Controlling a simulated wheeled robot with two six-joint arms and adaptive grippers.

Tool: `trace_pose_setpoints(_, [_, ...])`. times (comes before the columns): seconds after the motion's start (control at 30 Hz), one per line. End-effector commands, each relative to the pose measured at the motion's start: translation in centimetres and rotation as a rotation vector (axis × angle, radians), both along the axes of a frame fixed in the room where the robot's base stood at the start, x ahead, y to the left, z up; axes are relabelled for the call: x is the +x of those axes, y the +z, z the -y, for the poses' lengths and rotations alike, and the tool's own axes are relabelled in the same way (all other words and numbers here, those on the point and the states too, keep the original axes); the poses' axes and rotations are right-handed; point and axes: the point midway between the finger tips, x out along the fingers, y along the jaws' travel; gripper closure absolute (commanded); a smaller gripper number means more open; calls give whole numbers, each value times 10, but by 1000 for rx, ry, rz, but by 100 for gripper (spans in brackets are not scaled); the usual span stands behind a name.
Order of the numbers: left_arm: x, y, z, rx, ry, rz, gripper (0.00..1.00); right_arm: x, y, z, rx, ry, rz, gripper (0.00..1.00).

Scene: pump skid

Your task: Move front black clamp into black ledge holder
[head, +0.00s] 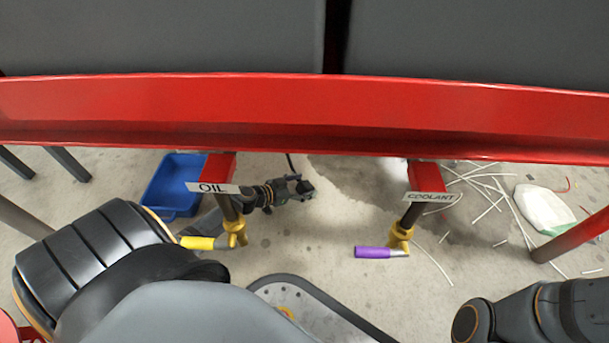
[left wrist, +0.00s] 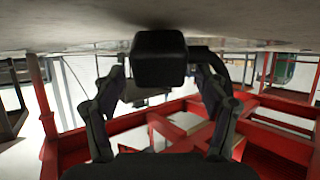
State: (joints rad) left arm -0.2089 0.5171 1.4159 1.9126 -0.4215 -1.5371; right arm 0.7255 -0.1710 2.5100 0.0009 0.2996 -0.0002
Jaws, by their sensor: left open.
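My left gripper (head: 290,190) is below the red beam, right of the OIL pipe. In the left wrist view its two fingers stand apart, with the gripper (left wrist: 157,80) open. A black block (left wrist: 158,60) with a curved black part beside it shows between and beyond the fingertips. Whether this is the front black clamp I cannot tell, and contact with the fingers is not clear. I cannot make out a black ledge holder in either view. My right gripper is out of view; only a dark part of my right arm shows at lower right.
A red beam (head: 300,105) crosses above the work area. The OIL valve's yellow handle (head: 203,243) and the COOLANT valve's purple handle (head: 375,252) hang below it. A blue bin (head: 172,188) stands on the floor. White strips litter the floor at right.

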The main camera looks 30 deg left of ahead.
Motion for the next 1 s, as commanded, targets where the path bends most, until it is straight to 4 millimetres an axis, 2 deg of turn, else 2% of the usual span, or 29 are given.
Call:
trace_pose_setpoints(0.1, [6,-2,2,0,0,0,26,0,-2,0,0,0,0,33])
trace_pose_setpoints(0.37, [7,-3,3,0,-1,-1,26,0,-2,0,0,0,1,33])
trace_pose_setpoints(0.83, [6,-3,3,1,-1,-1,89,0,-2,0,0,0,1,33])
trace_pose_setpoints(0.87, [6,-3,3,1,-1,-1,58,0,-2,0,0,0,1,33])
trace_pose_setpoints(1.0, [6,-3,3,1,-1,-1,77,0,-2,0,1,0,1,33])
